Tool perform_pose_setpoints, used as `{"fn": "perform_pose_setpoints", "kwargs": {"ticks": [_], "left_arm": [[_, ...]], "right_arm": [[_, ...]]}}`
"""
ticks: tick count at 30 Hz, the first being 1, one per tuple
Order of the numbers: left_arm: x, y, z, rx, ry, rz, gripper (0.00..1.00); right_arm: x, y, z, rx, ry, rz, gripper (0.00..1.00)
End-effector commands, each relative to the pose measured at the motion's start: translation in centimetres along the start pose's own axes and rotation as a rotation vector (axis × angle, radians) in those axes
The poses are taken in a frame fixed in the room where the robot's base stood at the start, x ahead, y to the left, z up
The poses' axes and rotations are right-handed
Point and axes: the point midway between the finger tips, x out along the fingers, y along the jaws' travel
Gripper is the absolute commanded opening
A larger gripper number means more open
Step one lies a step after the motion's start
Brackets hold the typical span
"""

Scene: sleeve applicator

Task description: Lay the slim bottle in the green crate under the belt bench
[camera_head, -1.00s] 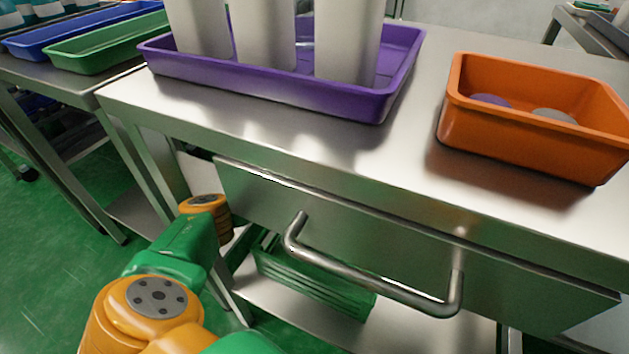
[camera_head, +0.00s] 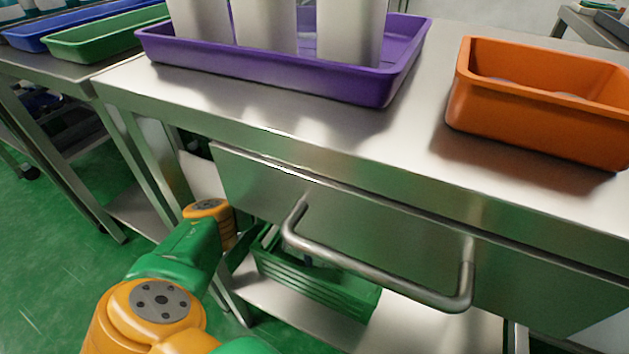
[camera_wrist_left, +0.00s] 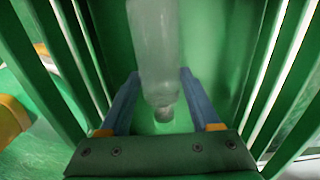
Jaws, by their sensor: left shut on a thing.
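The slim bottle (camera_wrist_left: 152,40) is pale and translucent. In the left wrist view it lies lengthwise between the two blue fingers of my left gripper (camera_wrist_left: 159,76), which is shut on it. Slatted green walls of the green crate (camera_wrist_left: 250,85) rise on both sides of the bottle, with green below it. I cannot tell whether the bottle touches the crate's floor. In the head view the crate (camera_head: 318,290) stands on the lower shelf under the bench, partly hidden by the drawer and its handle. My left arm reaches under there, and its gripper is hidden. My right gripper is not in view.
The steel bench (camera_head: 300,130) has a drawer with a bar handle (camera_head: 375,272) overhanging the crate. On top stand a purple tray (camera_head: 270,82) with several white containers and an orange bin (camera_head: 540,115). The lower shelf (camera_head: 420,325) is bare right of the crate.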

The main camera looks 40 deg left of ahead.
Motion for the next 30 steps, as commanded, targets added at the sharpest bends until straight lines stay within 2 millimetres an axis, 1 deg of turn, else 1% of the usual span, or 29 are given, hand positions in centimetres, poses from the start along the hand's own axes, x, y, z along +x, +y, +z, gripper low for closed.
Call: {"fn": "perform_pose_setpoints", "kwargs": {"ticks": [1,2,3,4,11,14,15,20,25,27,30], "left_arm": [[0.0,0.0,0.0,0.000,0.000,0.000,0.72],[0.0,0.0,0.0,0.000,0.000,0.000,0.80],[0.0,0.0,0.0,0.000,0.000,0.000,0.91],[0.0,0.0,0.0,0.000,0.000,0.000,0.94],[-0.1,0.0,0.0,0.000,0.000,0.000,0.94],[-0.5,0.0,0.0,0.000,0.000,-0.001,0.94],[-1.0,-0.1,0.0,0.000,0.001,-0.002,0.94],[-3.9,-0.1,0.0,0.000,0.001,-0.002,0.94],[-6.7,-0.1,0.0,0.000,0.001,-0.002,0.94],[-7.9,-0.1,0.0,-0.001,0.001,-0.002,0.94],[-8.7,-0.1,0.0,0.000,0.001,-0.001,0.94]], "right_arm": [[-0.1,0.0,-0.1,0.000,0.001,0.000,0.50],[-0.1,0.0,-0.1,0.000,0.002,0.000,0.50],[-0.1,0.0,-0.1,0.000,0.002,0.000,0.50],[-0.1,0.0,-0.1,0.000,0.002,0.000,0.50],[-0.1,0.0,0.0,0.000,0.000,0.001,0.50],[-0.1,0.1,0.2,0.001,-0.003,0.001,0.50],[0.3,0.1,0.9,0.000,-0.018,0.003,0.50],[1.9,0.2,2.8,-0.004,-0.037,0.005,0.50],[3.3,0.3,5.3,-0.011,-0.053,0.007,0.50],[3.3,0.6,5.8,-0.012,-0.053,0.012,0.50],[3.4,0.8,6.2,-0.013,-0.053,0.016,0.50]]}}
